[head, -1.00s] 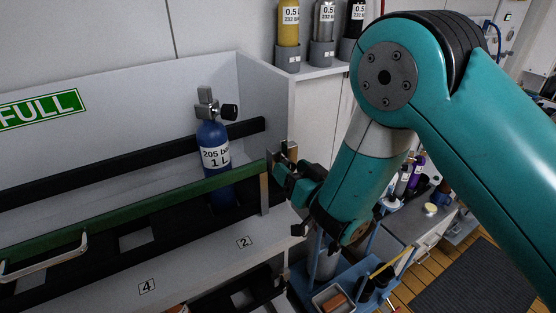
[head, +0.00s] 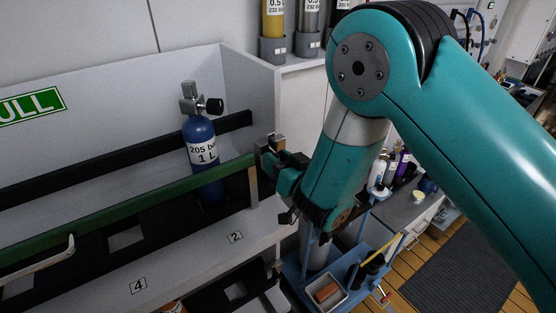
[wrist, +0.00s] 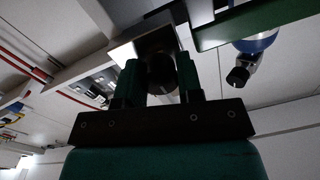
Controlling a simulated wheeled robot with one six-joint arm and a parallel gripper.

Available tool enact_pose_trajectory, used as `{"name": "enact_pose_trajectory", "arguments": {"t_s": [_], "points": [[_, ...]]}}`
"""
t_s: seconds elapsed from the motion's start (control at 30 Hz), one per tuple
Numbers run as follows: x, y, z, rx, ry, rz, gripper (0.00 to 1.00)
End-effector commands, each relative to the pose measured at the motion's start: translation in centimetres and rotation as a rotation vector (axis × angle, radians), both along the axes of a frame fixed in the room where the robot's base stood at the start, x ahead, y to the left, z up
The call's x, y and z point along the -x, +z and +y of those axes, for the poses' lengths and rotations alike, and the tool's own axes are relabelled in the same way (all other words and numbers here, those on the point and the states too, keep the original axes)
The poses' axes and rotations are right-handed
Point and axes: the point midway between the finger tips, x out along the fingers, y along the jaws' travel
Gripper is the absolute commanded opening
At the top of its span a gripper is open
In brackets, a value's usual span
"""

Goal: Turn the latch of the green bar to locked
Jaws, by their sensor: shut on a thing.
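The green bar (head: 130,208) runs across the front of the rack in the head view, and it also shows in the wrist view (wrist: 250,22). Its right end meets a pale post (head: 253,186). The latch (head: 270,145) is a small metal and dark piece at that end. In the wrist view its dark round knob (wrist: 162,74) sits between my fingers. My gripper (head: 284,170) is at the bar's right end, shut on the latch; it also shows in the wrist view (wrist: 160,82). The latch's exact angle is hard to tell, partly hidden by my gripper.
A blue cylinder (head: 202,150) stands upright behind the bar. A curved handle (head: 42,262) is on the bar at left. A blue trolley with a small tray (head: 327,295) stands below my arm. Several cylinders stand on the shelf (head: 300,66) behind.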

Motion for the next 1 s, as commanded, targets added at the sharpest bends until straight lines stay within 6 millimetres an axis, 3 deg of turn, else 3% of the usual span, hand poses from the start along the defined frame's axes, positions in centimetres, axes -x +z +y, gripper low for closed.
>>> {"name": "enact_pose_trajectory", "arguments": {"t_s": [0.27,1.0], "points": [[0.03,0.02,-0.01,0.128,0.001,-0.086,0.1],[0.11,-0.18,0.05,0.704,0.002,-0.474,0.1]]}}
